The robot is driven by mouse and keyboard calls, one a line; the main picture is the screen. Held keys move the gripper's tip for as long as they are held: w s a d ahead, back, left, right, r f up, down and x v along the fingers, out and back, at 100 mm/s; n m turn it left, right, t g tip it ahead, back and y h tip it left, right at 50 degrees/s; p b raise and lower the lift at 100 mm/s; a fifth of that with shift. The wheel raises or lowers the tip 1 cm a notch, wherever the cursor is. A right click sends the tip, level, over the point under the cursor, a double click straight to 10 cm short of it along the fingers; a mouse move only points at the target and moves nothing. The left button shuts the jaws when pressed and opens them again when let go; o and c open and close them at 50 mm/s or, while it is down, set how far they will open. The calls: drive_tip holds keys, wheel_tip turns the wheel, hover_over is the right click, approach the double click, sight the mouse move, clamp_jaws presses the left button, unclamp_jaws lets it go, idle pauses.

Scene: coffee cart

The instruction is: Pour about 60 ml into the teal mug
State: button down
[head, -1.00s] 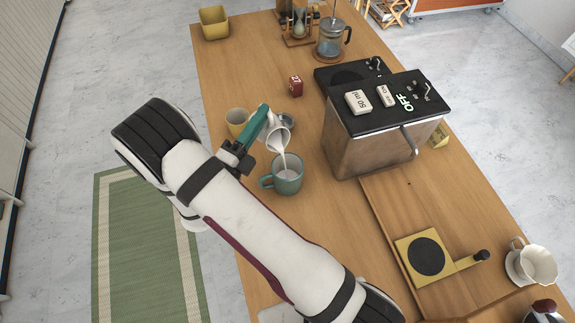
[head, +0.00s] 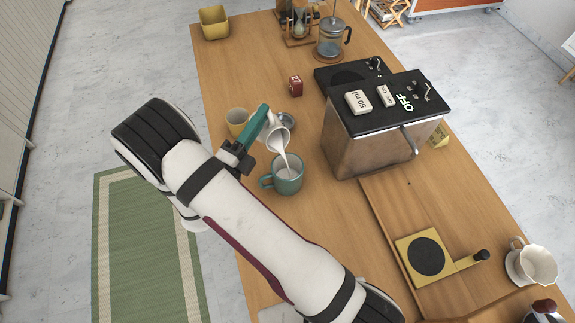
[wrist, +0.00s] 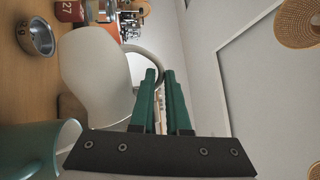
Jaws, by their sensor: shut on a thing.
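The teal mug (head: 287,184) stands upright on the wooden table, with white liquid inside. My gripper (head: 264,112) is shut on the handle of a small white pitcher (head: 277,139). The pitcher is tilted above the mug, and a thin white stream runs from its lip into the mug. In the wrist view, my gripper's teal fingers (wrist: 160,98) close on the handle of the white pitcher (wrist: 95,75). The rim of the teal mug (wrist: 45,145) shows at lower left there. The exact liquid level is hard to read.
A cream cup (head: 237,120) stands just left of the pitcher, and a small metal bowl (head: 287,119) sits behind it. A red block (head: 296,86) lies farther back. A large espresso machine (head: 365,150) with a "50 ml" block on top stands to the right.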

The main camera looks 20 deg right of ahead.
drive_tip(key=n, duration=0.1)
drive_tip(key=w+n+y, duration=0.1)
drive_tip(key=w+f, duration=0.1)
drive_tip(key=shift+a+n, duration=0.3)
drive_tip(key=shift+n, duration=0.1)
drive_tip(key=w+f+n+y, duration=0.1)
drive_tip(key=w+f+n+g+y, duration=0.1)
drive_tip(key=n, duration=0.1)
drive_tip(key=shift+a+f, duration=0.1)
drive_tip(key=shift+a, duration=0.2)
idle(0.9)
drive_tip(key=shift+w+f+n+g, duration=0.3)
drive_tip(key=shift+w+n, duration=0.05)
drive_tip(key=shift+n, duration=0.05)
drive_tip(key=w+a+f+n+g+y, duration=0.1)
drive_tip(key=w+n+g, duration=0.2)
drive_tip(key=w+n, duration=0.2)
drive_tip(key=shift+w+a+f+g+b, duration=0.35)
drive_tip(key=shift+w+a+f+g, duration=0.05)
drive_tip(key=shift+w, duration=0.65)
